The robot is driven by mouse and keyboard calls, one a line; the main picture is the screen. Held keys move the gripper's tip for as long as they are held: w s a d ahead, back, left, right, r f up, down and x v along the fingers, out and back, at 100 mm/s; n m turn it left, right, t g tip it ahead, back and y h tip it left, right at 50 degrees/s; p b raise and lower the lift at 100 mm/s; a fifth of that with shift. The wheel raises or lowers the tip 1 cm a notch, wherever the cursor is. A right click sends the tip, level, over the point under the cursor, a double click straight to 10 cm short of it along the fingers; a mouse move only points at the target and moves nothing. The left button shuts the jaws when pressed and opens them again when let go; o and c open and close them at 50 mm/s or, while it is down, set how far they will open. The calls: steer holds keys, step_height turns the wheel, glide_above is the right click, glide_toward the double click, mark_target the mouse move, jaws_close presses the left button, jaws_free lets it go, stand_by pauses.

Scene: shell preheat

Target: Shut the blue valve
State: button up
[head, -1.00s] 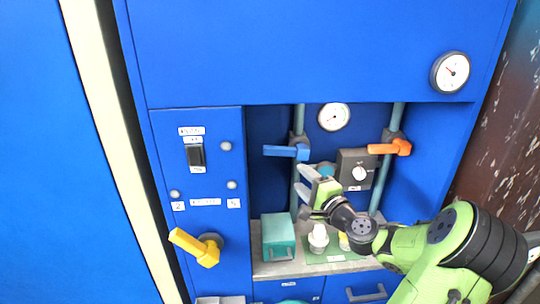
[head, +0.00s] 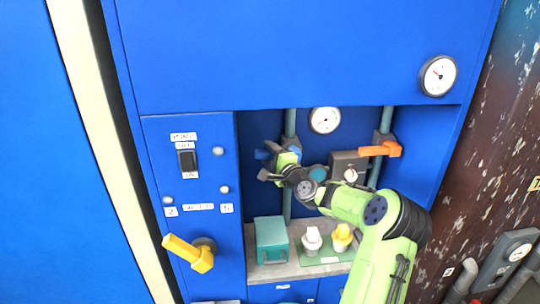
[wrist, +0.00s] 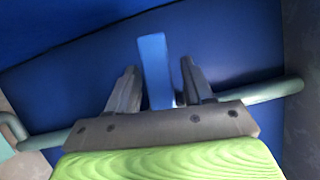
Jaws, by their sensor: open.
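The blue valve's handle (wrist: 155,68) stands between the two fingers of my gripper (wrist: 153,85) in the wrist view. The fingers are apart, with a gap on each side of the handle. In the head view my gripper (head: 269,164) is at the blue valve (head: 294,151), on the left pipe in the recess. The gripper hides much of the valve there, so the handle's exact angle is hard to tell.
An orange valve handle (head: 376,150) is on the right pipe, beside a grey box with a knob (head: 342,163). A teal box (head: 271,240), a white bottle (head: 312,241) and a yellow-topped item (head: 342,238) stand on the shelf below. A yellow lever (head: 190,252) juts out at left.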

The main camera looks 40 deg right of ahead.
jaws_close()
steer(key=shift+f+n+g, duration=0.4)
steer(key=shift+f+n, duration=0.15)
steer(key=shift+n, duration=0.15)
jaws_free()
steer(key=shift+s, duration=0.1)
steer(key=v, duration=1.5)
steer(key=shift+s+b, duration=0.3)
steer(key=shift+b, duration=0.1)
steer(key=shift+f, duration=0.1)
